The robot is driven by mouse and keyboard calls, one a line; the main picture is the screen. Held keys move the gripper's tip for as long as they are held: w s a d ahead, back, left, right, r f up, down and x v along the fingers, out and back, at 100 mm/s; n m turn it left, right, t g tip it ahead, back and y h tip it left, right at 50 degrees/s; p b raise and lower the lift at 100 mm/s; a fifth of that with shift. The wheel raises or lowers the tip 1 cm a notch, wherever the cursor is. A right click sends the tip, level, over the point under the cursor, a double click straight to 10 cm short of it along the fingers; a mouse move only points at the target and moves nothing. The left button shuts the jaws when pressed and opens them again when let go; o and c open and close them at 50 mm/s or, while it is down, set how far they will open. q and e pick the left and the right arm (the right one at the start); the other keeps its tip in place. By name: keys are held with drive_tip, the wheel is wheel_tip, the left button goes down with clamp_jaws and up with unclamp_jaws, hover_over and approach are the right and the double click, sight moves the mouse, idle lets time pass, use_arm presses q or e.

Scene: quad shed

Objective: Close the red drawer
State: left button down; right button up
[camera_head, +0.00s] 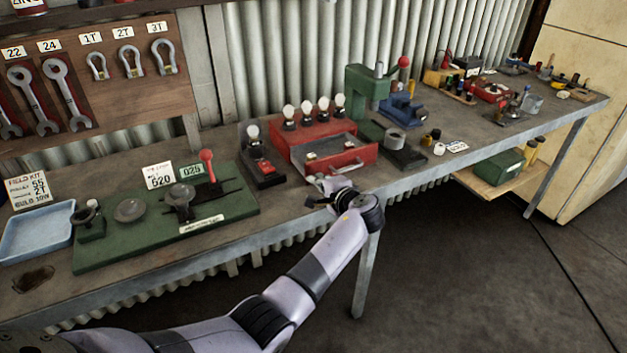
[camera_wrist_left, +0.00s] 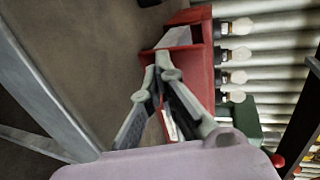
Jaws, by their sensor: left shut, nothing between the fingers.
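The red drawer (camera_head: 353,161) stands pulled out from the front of a red cabinet (camera_head: 290,145) on the bench. A small handle shows on its front, and small items lie inside it. My left gripper (camera_head: 322,188) is at the bench's front edge, close in front of the drawer's left part. In the left wrist view, its fingers (camera_wrist_left: 165,72) are shut and empty. They overlap the red drawer unit (camera_wrist_left: 205,85) and hide part of it. I cannot tell whether they touch it. My right gripper is in neither view.
Several bulbs (camera_head: 323,108) stand on the cabinet. A black and red bulb holder (camera_head: 262,162) is on its left, and a dark block with a grey ring (camera_head: 396,140) on its right. A green board (camera_head: 150,230) with a red-knobbed lever lies farther left.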

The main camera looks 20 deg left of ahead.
sight(301, 160)
use_arm(q)
drive_tip(key=shift+d+r, duration=0.1)
drive_tip(key=shift+d, duration=0.05)
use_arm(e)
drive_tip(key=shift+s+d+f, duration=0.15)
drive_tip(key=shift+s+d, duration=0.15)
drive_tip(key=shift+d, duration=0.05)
